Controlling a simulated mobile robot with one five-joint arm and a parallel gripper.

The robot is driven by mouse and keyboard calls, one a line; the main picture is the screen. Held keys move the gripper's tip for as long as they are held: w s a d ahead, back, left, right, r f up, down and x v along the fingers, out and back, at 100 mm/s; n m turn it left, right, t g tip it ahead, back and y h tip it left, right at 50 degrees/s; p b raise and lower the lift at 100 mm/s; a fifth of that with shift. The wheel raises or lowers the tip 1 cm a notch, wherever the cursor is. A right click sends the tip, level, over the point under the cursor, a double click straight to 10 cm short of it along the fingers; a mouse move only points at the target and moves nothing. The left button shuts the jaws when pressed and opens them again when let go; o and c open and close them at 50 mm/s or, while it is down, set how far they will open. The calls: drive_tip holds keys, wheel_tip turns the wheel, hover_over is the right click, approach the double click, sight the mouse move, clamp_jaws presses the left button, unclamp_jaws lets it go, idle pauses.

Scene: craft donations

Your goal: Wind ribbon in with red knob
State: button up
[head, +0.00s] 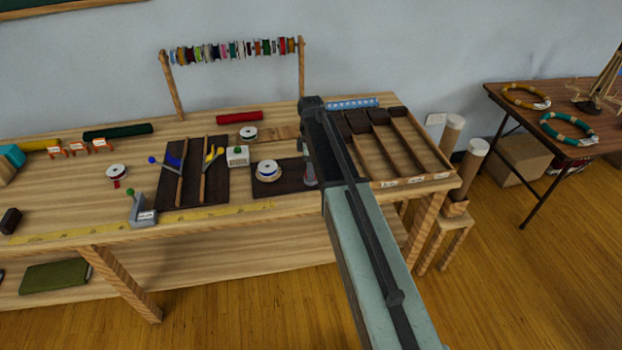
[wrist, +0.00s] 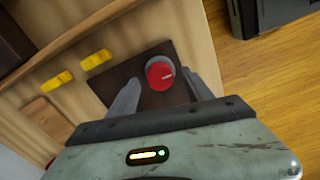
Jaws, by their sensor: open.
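The red knob (wrist: 160,75) is round with a pale mark near its right side and sits on a dark plate (wrist: 183,52) in the wrist view. My open gripper (wrist: 163,78) has one finger on each side of the knob in that picture; I cannot tell whether they touch it or how far above it they are. In the head view my arm covers most of the gripper and the knob.
A wooden divided tray (head: 440,165) stands right of my arm. A white box with a green button (head: 237,156) stands left of the spool. A rack of ribbon spools (head: 235,50) is at the back. Two yellow pieces (wrist: 95,60) lie beside the plate in the wrist view.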

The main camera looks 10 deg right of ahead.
drive_tip(key=shift+f, duration=0.6)
drive_tip(key=shift+r, duration=0.1)
drive_tip(key=shift+c, duration=0.3)
clamp_jaws()
drive_tip(key=shift+m, duration=0.4)
